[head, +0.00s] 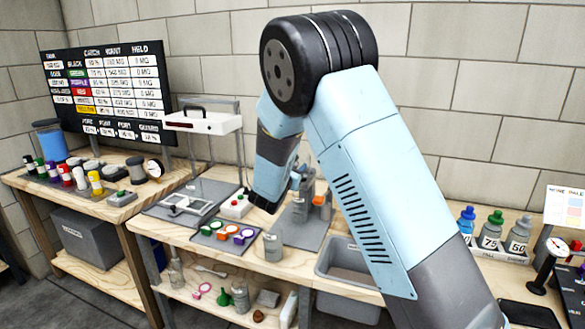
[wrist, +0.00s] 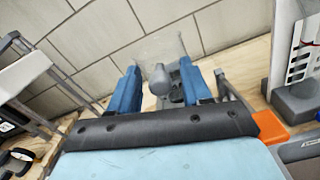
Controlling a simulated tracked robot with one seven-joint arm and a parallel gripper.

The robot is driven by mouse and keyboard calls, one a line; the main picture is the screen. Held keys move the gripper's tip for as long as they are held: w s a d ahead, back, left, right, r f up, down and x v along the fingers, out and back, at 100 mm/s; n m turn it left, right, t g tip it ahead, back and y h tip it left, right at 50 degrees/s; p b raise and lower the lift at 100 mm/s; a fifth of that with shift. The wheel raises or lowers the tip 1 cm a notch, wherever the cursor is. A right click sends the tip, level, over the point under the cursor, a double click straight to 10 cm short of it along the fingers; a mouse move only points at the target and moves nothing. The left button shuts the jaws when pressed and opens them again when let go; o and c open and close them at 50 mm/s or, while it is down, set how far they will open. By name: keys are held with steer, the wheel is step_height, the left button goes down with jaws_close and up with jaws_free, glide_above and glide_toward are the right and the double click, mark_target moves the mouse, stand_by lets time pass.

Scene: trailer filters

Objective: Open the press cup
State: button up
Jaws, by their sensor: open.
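My gripper (wrist: 159,70) shows in the wrist view as two blue fingers standing apart, open. Between and just beyond them are a clear, see-through cup shape (wrist: 150,48) and a grey rounded knob (wrist: 159,80); these look like the press cup, though I cannot tell whether its lid is shut. I cannot tell whether the fingers touch it. In the head view my gripper (head: 296,181) is mostly hidden by my arm, over a grey stand (head: 301,211) with an orange part (head: 320,200) on the bench. The cup there is not clear.
A clear beaker (head: 272,246) and a tray of coloured round pieces (head: 222,234) stand in front. A grey bin (head: 350,262) is sunk in the bench to the right. A white raised press-like frame (head: 203,122) stands to the left. Bottles (head: 491,229) line the right side.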

jaws_close()
stand_by(0.5)
